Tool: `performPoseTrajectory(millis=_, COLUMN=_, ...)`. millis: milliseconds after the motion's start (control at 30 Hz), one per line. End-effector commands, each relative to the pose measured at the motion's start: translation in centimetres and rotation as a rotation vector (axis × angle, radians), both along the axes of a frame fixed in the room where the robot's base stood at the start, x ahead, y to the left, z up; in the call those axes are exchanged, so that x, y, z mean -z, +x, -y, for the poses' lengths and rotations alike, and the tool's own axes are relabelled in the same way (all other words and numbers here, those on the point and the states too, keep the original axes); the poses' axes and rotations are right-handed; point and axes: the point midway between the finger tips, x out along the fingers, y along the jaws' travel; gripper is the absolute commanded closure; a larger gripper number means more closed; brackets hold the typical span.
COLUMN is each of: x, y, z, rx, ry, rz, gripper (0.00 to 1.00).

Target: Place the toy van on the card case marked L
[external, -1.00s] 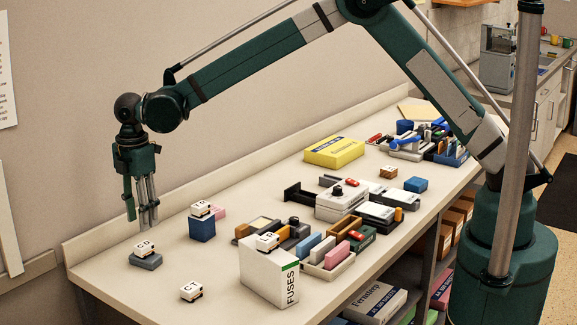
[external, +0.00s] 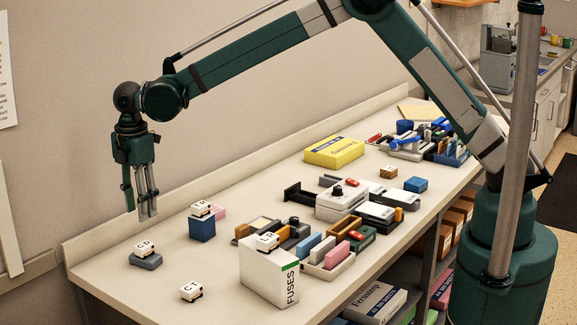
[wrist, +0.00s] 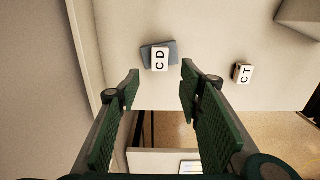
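Several small white toy vans with black letters are in view. One marked CD (external: 146,247) sits on a flat grey-blue case (external: 147,262) at the table's left end; this van also shows in the wrist view (wrist: 160,60), between and beyond my fingertips. Another marked CT (external: 191,291) lies on bare table nearer the front. A third van (external: 201,209) is on a blue block (external: 202,231), and a fourth (external: 267,241) is on the white FUSES box. My gripper (external: 140,210) is open and empty, above the CD van. I cannot make out an L on any case.
The tall white FUSES box (external: 263,275) stands at the front edge. A crowded group of cases and trays fills the middle, with a yellow box (external: 334,151) behind. The table around the CD and CT vans is mostly clear. A wall runs along the back.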

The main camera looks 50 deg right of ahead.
Motion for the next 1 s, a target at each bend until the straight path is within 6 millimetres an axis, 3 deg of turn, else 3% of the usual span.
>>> performPoseTrajectory(millis=467, x=-0.9, y=-0.1, z=0.9, rx=0.021, ry=0.004, rz=0.007, gripper=0.63)
performPoseTrajectory(millis=667, x=-3.5, y=-0.5, z=3.7, rx=0.081, ry=0.017, rz=0.026, gripper=0.63)
performPoseTrajectory(millis=1000, x=-9.4, y=-2.2, z=10.5, rx=0.236, ry=0.052, rz=0.077, gripper=0.63)
